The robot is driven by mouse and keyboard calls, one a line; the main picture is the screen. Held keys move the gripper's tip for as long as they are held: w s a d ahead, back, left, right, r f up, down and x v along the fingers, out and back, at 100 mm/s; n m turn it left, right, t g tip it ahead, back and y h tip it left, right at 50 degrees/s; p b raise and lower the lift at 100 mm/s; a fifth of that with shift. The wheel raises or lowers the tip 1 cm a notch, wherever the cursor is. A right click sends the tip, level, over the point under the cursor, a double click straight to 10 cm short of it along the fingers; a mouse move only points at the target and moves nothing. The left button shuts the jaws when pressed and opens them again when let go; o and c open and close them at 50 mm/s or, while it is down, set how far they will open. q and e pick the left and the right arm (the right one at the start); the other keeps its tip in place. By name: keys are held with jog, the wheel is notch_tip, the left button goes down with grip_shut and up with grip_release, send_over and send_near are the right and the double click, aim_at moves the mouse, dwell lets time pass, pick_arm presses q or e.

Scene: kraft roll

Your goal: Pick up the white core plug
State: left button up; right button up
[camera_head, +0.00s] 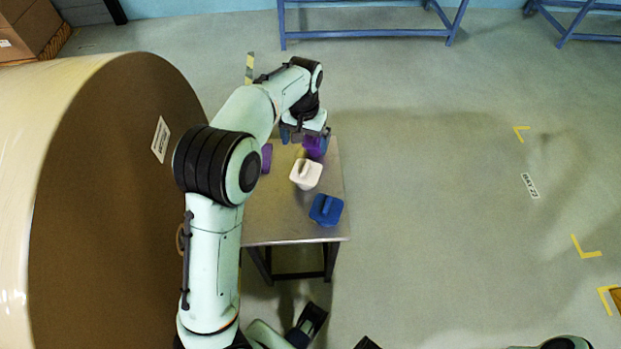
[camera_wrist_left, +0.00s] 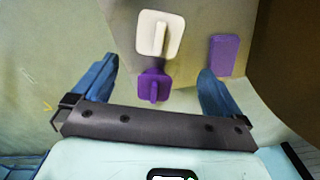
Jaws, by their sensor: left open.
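The white core plug (camera_head: 306,173) sits on the metal table (camera_head: 275,222), with its raised grip bar on top. It also shows at the top middle of the left wrist view (camera_wrist_left: 172,46). My left gripper (camera_head: 304,132) is open and empty at the table's far end, its blue fingers apart. In the left wrist view the white plug lies beyond the fingertips (camera_wrist_left: 157,68), and a purple plug (camera_wrist_left: 145,88) is seen between the fingers. That purple plug (camera_head: 315,150) is partly hidden by the gripper in the head view. My right gripper is not seen.
A blue plug (camera_head: 326,210) stands nearer on the table, right of the white one. A purple block (camera_head: 266,158) lies at the left, also in the wrist view (camera_wrist_left: 224,55). The large kraft roll (camera_head: 110,200) stands close on the left.

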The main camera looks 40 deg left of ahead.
pick_arm(q)
send_over(306, 167)
jog(key=f+b, duration=0.1)
jog(key=f, duration=0.5)
jog(key=shift+s+f, duration=0.15)
jog(key=shift+s, duration=0.05)
jog(key=shift+w+f+b, duration=0.2)
jog(key=shift+f+b, duration=0.3)
jog(key=shift+f, duration=2.6)
jog(key=shift+r, duration=0.1)
jog(key=c, duration=1.1)
